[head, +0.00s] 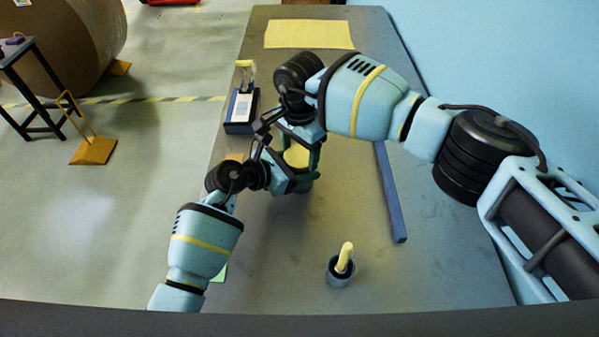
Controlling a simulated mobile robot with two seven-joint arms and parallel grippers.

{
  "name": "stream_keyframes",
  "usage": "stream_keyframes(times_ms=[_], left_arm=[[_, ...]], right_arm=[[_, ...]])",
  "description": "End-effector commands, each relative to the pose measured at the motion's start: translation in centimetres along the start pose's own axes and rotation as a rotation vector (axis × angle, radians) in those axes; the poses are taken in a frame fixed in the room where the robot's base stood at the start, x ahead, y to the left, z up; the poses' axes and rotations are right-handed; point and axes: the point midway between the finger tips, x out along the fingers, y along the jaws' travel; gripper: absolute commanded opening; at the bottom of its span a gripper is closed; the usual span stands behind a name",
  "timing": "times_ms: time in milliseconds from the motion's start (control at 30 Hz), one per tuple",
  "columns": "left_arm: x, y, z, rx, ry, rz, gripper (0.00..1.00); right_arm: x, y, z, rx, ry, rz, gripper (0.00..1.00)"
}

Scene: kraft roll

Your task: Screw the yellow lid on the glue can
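The yellow lid (297,156) shows as a pale yellow disc at the middle of the table, on top of the dark green glue can (303,184). My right gripper (301,150) comes down from above, with its fingers on either side of the lid, and looks shut on it. My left gripper (289,177) reaches in from the left at the can's side and looks shut on the can. The arms and fingers hide much of the can and the rim under the lid. I cannot tell whether the lid is threaded on or only resting there.
A small dark cup with a yellow-handled tool (344,258) stands near the front. A long blue bar (390,192) lies on the right. A dark box with a white label (241,107) sits at the left edge. A yellow sheet (309,34) lies at the far end.

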Motion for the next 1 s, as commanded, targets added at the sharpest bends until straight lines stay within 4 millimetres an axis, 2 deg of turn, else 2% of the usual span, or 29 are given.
stream_keyframes(times_ms=[33,200,233,367,600,933,967,1000], left_arm=[[0.00,0.00,-0.08,0.000,0.001,0.000,0.00],[0.00,0.01,-0.08,0.000,0.001,0.000,0.00],[0.00,0.01,-0.08,0.000,0.001,0.000,0.00],[0.00,0.01,-0.08,-0.001,0.001,0.000,0.00],[0.00,0.02,-0.08,-0.001,0.001,0.000,0.00],[0.00,0.03,-0.09,-0.001,0.001,0.001,0.00],[0.00,0.03,-0.09,-0.001,0.001,0.001,0.00],[0.00,0.03,-0.09,-0.001,0.001,0.001,0.00]], right_arm=[[-0.01,-0.01,0.01,0.000,0.000,0.000,0.61],[-0.02,0.00,0.01,0.000,0.000,0.000,0.39],[-0.02,0.00,0.01,0.000,0.000,0.000,0.37],[-0.02,0.00,0.01,0.045,0.000,0.000,0.37],[-0.02,0.00,0.02,0.257,-0.001,0.000,0.36],[-0.02,0.00,0.02,0.285,-0.001,0.001,0.36],[-0.02,0.00,0.02,0.285,-0.001,0.000,0.68],[-0.02,0.00,0.02,0.285,-0.001,0.000,0.73]])
